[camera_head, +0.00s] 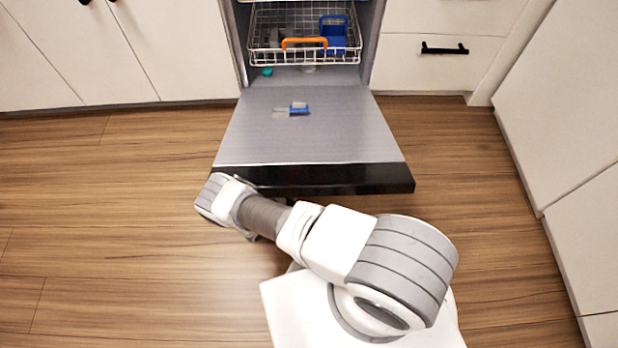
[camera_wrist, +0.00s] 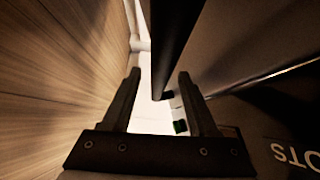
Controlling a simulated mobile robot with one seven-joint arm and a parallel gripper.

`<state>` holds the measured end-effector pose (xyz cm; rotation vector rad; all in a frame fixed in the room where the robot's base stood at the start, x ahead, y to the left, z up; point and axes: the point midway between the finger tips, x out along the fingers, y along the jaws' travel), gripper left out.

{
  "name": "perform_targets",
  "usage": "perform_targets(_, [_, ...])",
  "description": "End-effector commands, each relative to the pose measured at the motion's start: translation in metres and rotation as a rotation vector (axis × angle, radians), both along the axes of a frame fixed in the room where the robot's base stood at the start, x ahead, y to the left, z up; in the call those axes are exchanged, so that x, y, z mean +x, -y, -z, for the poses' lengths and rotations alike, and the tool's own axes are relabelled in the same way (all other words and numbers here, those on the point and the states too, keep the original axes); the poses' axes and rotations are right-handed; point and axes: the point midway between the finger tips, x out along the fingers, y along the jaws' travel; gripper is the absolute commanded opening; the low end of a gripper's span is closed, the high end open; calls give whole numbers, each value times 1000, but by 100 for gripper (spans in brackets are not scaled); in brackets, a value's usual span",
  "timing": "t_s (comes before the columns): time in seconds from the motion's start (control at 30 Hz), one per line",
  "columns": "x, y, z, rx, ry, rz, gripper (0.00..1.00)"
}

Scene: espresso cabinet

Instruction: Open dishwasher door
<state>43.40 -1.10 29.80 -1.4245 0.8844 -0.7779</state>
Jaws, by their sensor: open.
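The dishwasher door (camera_head: 310,140) is folded down, lying low and roughly level in front of the open dishwasher. Its near end is a black panel (camera_head: 330,181). My arm reaches to the left front corner of the door, and my gripper is hidden from the head view there. In the wrist view my gripper (camera_wrist: 158,74) is open, its two dark fingers apart. A dark edge (camera_wrist: 177,40), likely part of the door, shows beyond and between the fingers. I cannot tell whether a finger touches it. Nothing is clearly held.
A wire rack (camera_head: 270,57) with an orange-handled item (camera_head: 304,43) and a blue holder (camera_head: 335,32) sits inside the dishwasher. A small blue and grey piece (camera_head: 298,109) lies on the door. White cabinets (camera_head: 560,120) stand at right; wooden floor (camera_head: 110,190) is clear at left.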

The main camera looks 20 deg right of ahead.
Motion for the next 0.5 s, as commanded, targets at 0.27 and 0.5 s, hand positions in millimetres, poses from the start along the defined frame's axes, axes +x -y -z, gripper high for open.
perform_targets(0.27, [-33, -59, -3, 3, -1, -3, 60])
perform_targets(0.5, [-60, -107, -5, 2, -1, -1, 60])
